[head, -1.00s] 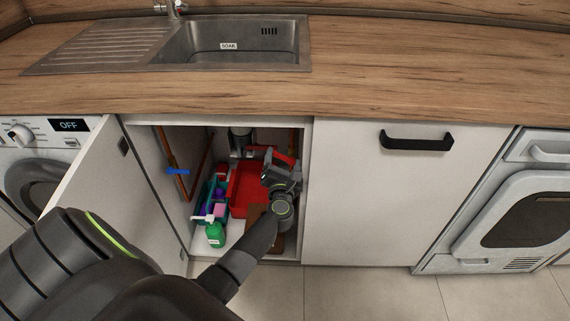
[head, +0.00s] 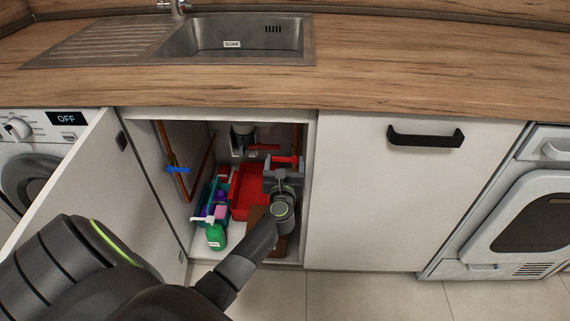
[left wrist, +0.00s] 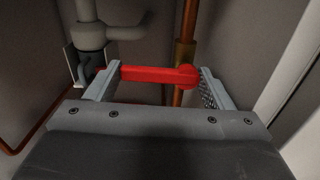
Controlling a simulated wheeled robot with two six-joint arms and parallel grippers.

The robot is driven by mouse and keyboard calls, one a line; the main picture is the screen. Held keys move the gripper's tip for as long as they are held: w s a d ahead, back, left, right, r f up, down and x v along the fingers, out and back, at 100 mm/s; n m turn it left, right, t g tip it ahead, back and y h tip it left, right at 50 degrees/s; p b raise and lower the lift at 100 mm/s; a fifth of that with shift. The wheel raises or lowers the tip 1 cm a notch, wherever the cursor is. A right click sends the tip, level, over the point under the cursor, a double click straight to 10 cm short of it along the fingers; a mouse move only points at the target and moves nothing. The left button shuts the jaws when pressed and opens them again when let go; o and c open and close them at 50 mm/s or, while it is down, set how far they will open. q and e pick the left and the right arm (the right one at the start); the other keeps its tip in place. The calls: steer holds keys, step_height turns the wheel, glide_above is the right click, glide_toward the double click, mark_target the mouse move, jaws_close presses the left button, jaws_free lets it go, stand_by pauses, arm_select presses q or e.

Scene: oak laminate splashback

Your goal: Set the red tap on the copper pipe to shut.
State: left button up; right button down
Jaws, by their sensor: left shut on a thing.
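The red tap (left wrist: 155,75) shows in the left wrist view as a flat lever with its hub in front of a brass valve body (left wrist: 185,53) on the upright copper pipe (left wrist: 190,18). The lever lies crosswise to the pipe, pointing left. My left gripper (left wrist: 158,88) is shut on it, one finger at the lever's free end and one at the hub. In the head view my left gripper (head: 284,166) is inside the open cupboard, at the right, and hides part of the tap and pipe. My right gripper is not in view.
A blue tap (head: 178,170) sits on another copper pipe at the cupboard's left wall. A red tub (head: 246,192), a green bottle (head: 215,236) and a caddy fill the floor. A red bar (head: 263,147) shows behind, unclear. The open door (head: 85,190) stands left.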

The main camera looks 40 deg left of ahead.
arm_select(q)
steer(key=shift+f, duration=0.1)
steer(key=o, duration=1.4)
steer(key=shift+s+a, duration=0.1)
steer(key=shift+a, duration=0.05)
steer(key=shift+d, duration=0.2)
